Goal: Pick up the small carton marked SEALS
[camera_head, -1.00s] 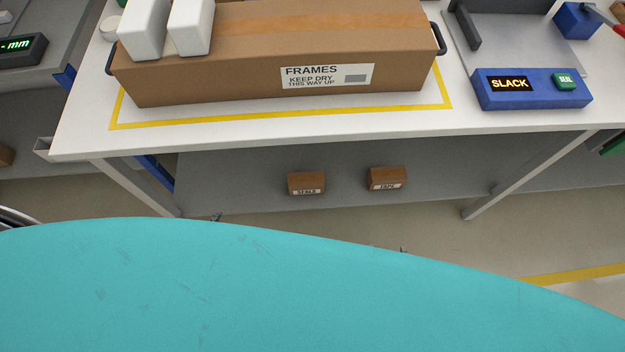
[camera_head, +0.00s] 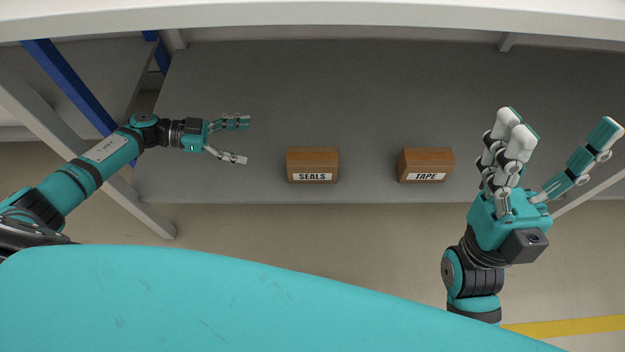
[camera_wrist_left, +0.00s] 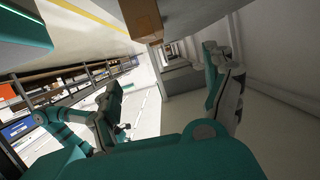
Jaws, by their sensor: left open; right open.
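The small brown carton marked SEALS (camera_head: 312,163) sits upright on the grey lower shelf under the table, its white label facing me. My left gripper (camera_head: 246,140) is open and empty to the left of this carton, its fingers pointing right toward it with a clear gap between. In the left wrist view a brown box (camera_wrist_left: 140,20) shows at the top, beyond the open fingers; its marking cannot be read there. My right gripper (camera_head: 562,135) is open and empty, to the right of the other carton, its fingers pointing up in the picture.
A similar carton marked TAPE (camera_head: 426,165) sits to the right on the same grey shelf (camera_head: 370,100). The white table edge (camera_head: 310,20) runs above. A table leg (camera_head: 90,150) and a blue bar (camera_head: 68,85) stand at the left, close to my left arm.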

